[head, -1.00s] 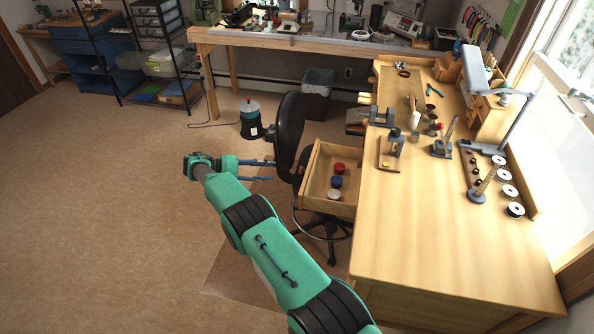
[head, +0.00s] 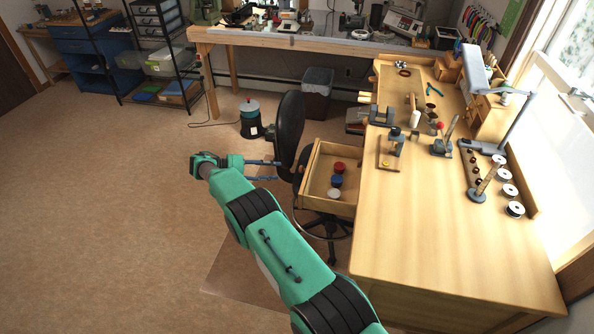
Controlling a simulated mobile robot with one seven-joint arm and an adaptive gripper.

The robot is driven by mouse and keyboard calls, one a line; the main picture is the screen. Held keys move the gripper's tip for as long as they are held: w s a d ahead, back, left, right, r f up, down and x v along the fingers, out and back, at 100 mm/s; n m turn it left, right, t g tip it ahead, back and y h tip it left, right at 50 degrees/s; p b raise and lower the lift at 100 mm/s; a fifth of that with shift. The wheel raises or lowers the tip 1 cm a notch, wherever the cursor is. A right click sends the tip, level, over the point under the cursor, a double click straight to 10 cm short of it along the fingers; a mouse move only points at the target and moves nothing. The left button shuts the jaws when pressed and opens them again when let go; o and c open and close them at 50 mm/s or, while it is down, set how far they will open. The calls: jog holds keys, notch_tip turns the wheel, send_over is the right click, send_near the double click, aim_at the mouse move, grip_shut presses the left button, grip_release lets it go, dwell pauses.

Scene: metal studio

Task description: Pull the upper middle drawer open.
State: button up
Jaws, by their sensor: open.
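A wooden drawer (head: 312,178) stands pulled out from the left side of the wooden workbench (head: 440,240) in the head view. Red, blue and white round items (head: 337,181) lie inside it. I cannot tell from this angle whether it is the upper middle one; the bench's drawer fronts are mostly hidden. My gripper (head: 278,171) is open, with two blue fingers pointing right. It is left of the drawer, in front of the black chair in the picture. I see nothing between the fingers. Whether a fingertip touches the drawer or chair is not clear.
A black swivel chair (head: 290,128) stands close by the open drawer. Tools and spools (head: 515,209) stand on the bench top. A bin (head: 317,94) and a black-and-teal canister (head: 250,118) are behind. The brown floor at the left (head: 90,210) is clear.

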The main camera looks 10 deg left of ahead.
jog(key=b+x, duration=0.1)
jog(key=x, duration=1)
jog(key=shift+b, duration=0.3)
jog(key=shift+w+d, duration=0.1)
grip_shut()
